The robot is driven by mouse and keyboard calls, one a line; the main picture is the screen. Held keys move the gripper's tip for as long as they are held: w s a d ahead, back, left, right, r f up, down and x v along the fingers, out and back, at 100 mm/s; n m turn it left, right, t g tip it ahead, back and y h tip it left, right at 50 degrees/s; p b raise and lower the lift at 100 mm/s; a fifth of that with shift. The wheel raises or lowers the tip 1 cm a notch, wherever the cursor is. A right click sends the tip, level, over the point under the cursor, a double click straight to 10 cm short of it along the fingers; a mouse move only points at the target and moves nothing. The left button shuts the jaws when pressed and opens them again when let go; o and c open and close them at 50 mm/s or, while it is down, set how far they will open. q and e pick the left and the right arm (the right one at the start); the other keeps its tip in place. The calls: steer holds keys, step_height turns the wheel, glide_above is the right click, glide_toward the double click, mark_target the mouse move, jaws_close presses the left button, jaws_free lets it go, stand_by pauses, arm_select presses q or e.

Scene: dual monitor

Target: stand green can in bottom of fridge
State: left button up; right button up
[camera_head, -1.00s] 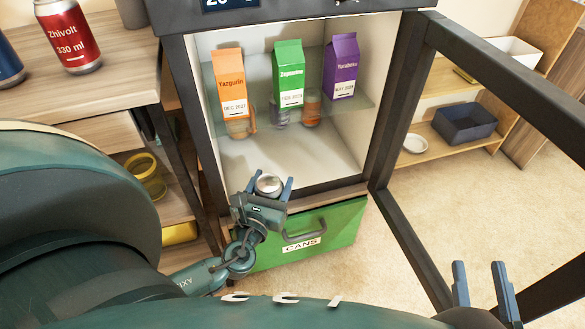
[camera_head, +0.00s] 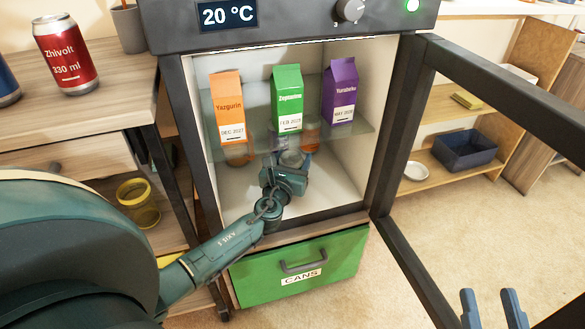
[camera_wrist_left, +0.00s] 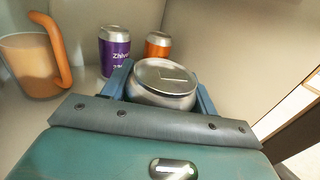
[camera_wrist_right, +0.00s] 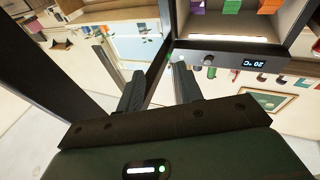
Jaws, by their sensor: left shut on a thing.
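My left gripper (camera_head: 291,160) reaches into that compartment, below the glass shelf. It is shut on a can (camera_wrist_left: 165,82) with a silver lid, which looks upright in the left wrist view. The can's side is mostly hidden, so I cannot tell its colour or whether its base touches the floor. My right gripper (camera_head: 492,305) is open and empty outside the fridge, at the lower right of the head view.
In the left wrist view, an orange-handled mug (camera_wrist_left: 32,68), a purple can (camera_wrist_left: 114,50) and an orange can (camera_wrist_left: 157,46) stand nearby. Orange (camera_head: 227,110), green (camera_head: 287,100) and purple (camera_head: 340,92) cartons stand on the shelf above. The open door (camera_head: 415,260) is at right.

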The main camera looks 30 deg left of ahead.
arm_select(q)
steer(key=shift+s+f, duration=0.15)
steer(key=shift+f, duration=0.6)
steer(key=shift+r, duration=0.1)
arm_select(e)
steer(key=shift+w+r+n+t+y, duration=0.2)
steer(key=shift+r+n+t+y, duration=0.2)
steer(key=shift+r, duration=0.4)
arm_select(q)
steer(key=shift+f, duration=0.2)
steer(key=o, duration=1.3)
steer(key=shift+d, duration=0.1)
arm_select(e)
steer(key=shift+w, duration=0.1)
